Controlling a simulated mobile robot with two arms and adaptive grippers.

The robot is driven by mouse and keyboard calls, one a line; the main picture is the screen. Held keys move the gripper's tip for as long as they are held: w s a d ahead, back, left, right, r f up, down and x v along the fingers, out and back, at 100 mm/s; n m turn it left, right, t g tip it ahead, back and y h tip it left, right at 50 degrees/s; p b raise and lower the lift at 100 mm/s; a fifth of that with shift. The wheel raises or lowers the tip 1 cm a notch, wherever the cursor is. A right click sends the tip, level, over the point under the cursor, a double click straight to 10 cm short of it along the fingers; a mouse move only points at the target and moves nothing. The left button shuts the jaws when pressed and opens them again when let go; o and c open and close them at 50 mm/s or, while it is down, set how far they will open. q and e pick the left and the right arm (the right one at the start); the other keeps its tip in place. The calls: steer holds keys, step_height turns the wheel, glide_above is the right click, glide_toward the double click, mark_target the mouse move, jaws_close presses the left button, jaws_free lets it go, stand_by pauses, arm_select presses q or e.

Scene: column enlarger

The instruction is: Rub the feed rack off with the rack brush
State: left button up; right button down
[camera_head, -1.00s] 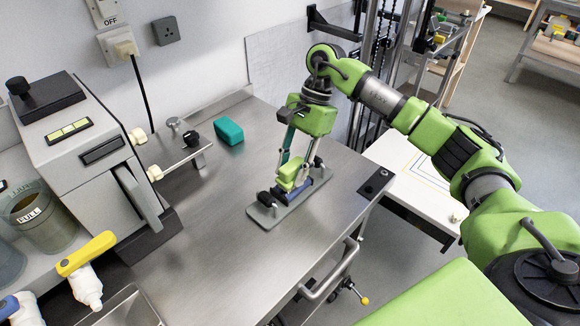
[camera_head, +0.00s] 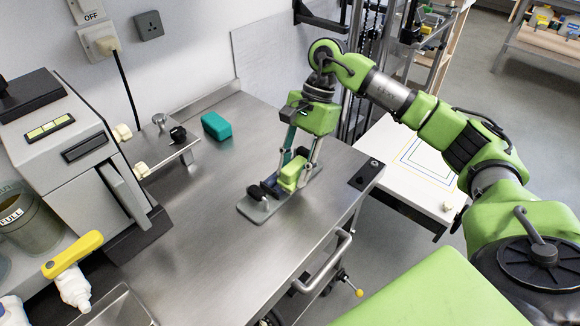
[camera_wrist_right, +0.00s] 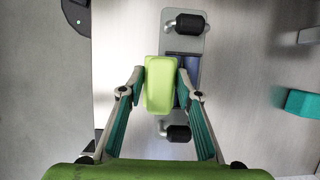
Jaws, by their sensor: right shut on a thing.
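A flat grey plate with a black knob at each end, which I take to be the feed rack (camera_head: 252,211), lies on the steel bench. A blue part (camera_wrist_right: 183,88) shows at its middle. My right gripper (camera_head: 295,165) is over it, pointing down and shut on a yellow-green block, which I take to be the rack brush (camera_head: 290,175). In the right wrist view the brush (camera_wrist_right: 160,84) sits between both fingertips and overlaps the left side of the rack (camera_wrist_right: 188,44). Its underside is hidden, so I cannot tell whether it touches. My left gripper is not in view.
A teal block (camera_head: 216,126) lies on the bench behind the rack. A grey machine (camera_head: 75,150) stands at the left, with a yellow-topped bottle (camera_head: 73,275) in front. A handle rail (camera_head: 325,265) runs along the front edge.

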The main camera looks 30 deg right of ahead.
steer(key=shift+w+a+b, duration=0.15)
steer(key=shift+w+a, duration=0.15)
steer(key=shift+w, duration=0.6)
steer(key=shift+w+a+b, duration=0.15)
steer(key=shift+w+a, duration=0.15)
steer(key=shift+w, duration=0.55)
steer(key=shift+w+a+b, duration=0.15)
steer(key=shift+w+a, duration=0.2)
steer(key=shift+w, duration=0.55)
steer(key=shift+w+a+b, duration=0.15)
steer(key=shift+w+a, duration=0.15)
steer(key=shift+w, duration=0.6)
steer(key=shift+s+d+b, duration=0.2)
steer(key=shift+s+d, duration=0.15)
steer(key=shift+s, duration=0.6)
steer(key=shift+s+d+b, duration=0.2)
steer(key=shift+s+d, duration=0.1)
steer(key=shift+s, duration=0.6)
steer(key=shift+f, duration=0.1)
